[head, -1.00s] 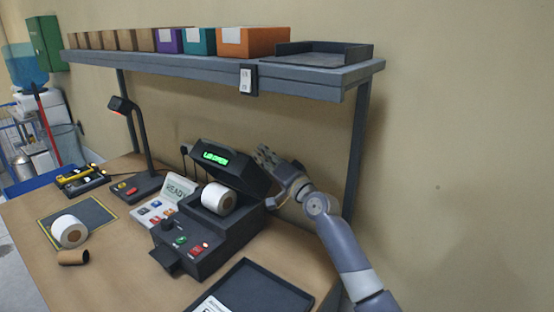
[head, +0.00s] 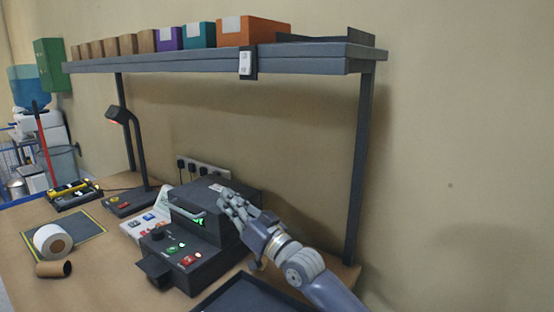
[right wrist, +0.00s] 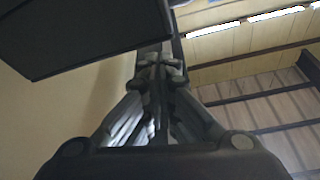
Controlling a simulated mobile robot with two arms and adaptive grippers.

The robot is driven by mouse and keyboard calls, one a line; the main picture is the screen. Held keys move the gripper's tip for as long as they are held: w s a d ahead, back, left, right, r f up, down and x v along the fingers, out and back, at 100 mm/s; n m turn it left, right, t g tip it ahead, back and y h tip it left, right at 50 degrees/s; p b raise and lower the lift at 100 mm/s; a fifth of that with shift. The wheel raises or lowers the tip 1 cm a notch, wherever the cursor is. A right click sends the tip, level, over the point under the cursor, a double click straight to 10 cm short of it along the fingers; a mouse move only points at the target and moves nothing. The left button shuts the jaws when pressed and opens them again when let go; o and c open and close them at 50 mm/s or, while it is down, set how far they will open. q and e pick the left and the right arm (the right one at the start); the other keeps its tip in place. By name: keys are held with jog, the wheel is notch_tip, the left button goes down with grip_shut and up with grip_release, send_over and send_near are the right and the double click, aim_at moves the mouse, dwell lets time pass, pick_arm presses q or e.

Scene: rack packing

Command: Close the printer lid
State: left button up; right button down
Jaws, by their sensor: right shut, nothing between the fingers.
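The dark printer (head: 205,262) stands on the table in the head view, with lit buttons on its front. Its lid (head: 241,187) lies low over the body, and the paper roll inside is hidden. The lid's green display shows only in part near the front. I cannot tell whether the lid is fully latched. My right gripper (head: 228,203) is shut and empty at the lid's right front part, seemingly touching it. In the right wrist view its fingers (right wrist: 158,85) are together with nothing between them. My left gripper is not in view.
A black tray (head: 250,297) lies in front of the printer. A shelf (head: 310,60) with boxes spans above, its post (head: 359,170) right of the arm. A lamp (head: 135,145), a white paper roll (head: 45,238) and a brown tube (head: 48,270) are on the left.

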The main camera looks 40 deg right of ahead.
jog(key=shift+s+a+f, duration=0.25)
jog(key=shift+a+f, duration=0.2)
jog(key=shift+f, duration=0.35)
jog(key=shift+f, duration=0.3)
jog(key=r+v, duration=0.1)
jog(key=v, duration=1)
jog(key=shift+s+d, duration=0.2)
jog(key=shift+s, duration=0.3)
